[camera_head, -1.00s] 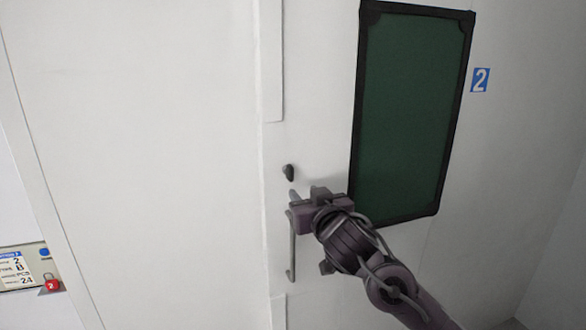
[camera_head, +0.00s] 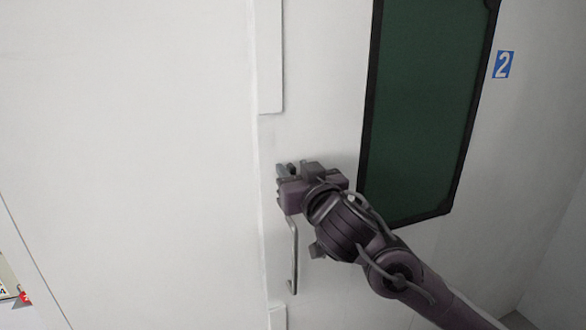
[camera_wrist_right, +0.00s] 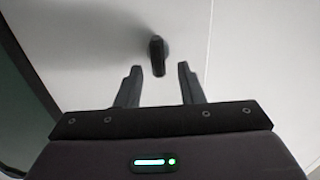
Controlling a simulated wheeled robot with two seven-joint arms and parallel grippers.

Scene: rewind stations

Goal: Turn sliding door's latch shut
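The sliding door (camera_head: 330,110) is white with a dark green window (camera_head: 425,110) in a black frame. Its latch, a small dark knob, shows in the right wrist view (camera_wrist_right: 157,55); it points down the picture, between and just beyond the two fingertips. In the head view the latch is mostly hidden by my right gripper (camera_head: 286,171), which is at the latch's place on the door. My right gripper (camera_wrist_right: 159,72) is open, with a finger on either side of the latch and visible gaps. My left gripper is not in view.
A grey bar handle (camera_head: 293,258) stands on the door just below my right gripper. A panel edge (camera_head: 268,60) runs above the latch. The white wall at left is bare.

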